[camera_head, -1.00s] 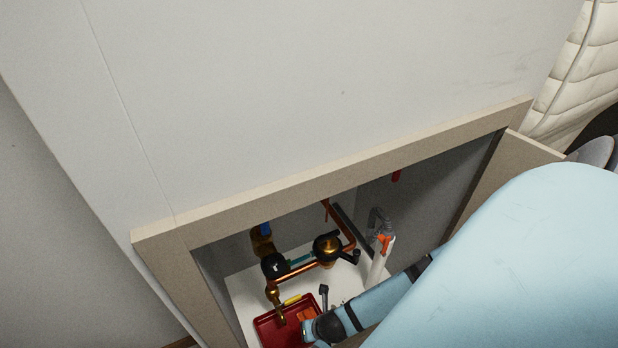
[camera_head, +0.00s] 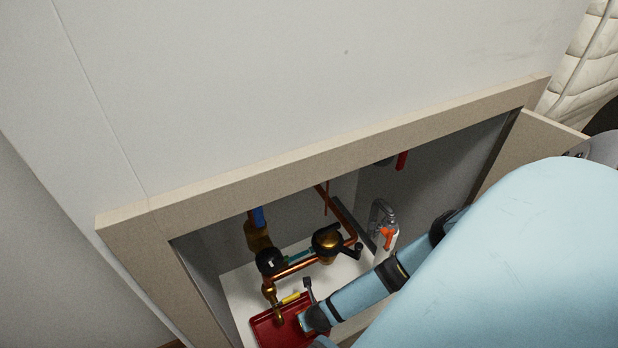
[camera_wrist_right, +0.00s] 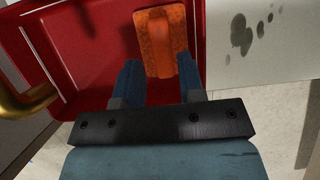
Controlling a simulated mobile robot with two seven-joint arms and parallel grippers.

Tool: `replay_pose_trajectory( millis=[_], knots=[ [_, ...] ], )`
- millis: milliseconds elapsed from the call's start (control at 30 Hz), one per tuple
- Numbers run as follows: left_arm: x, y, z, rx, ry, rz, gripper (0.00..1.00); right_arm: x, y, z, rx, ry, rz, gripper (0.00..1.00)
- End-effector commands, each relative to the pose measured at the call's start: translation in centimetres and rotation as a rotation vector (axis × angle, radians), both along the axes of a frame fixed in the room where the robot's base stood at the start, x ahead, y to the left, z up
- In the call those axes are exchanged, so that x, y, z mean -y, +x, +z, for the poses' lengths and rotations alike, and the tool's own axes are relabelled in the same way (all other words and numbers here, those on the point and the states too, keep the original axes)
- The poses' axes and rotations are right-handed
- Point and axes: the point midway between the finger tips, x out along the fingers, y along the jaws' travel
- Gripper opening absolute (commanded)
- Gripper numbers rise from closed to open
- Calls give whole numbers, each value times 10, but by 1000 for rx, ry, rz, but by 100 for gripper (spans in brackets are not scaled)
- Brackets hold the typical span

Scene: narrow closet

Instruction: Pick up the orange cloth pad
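The orange cloth pad (camera_wrist_right: 153,35) lies in a red tray (camera_wrist_right: 95,55), near its right wall in the right wrist view. My right gripper (camera_wrist_right: 159,66) is open above the tray. Its blue fingers point at the pad's near end, with the right finger close to the pad's right part; I cannot tell whether they touch. In the head view the right arm reaches into the cabinet opening, and the gripper end is over the red tray (camera_head: 268,331). There the arm mostly hides the pad. My left gripper is not in view.
Copper pipes with a brass valve (camera_head: 327,241) run above and behind the tray. The cabinet frame (camera_head: 330,150) surrounds the opening. A stained white surface (camera_wrist_right: 262,40) lies right of the tray.

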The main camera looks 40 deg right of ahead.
Motion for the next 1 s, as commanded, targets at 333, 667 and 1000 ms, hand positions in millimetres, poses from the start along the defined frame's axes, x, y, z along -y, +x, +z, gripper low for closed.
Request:
replay_pose_trajectory(
  millis=[333,667,1000],
  knots=[
    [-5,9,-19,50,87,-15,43,7,14,-39,0,-1,-1,36],
    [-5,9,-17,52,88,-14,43,7,14,-37,0,0,-1,9],
    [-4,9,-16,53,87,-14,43,7,14,-37,-1,1,-1,0]
  ],
)
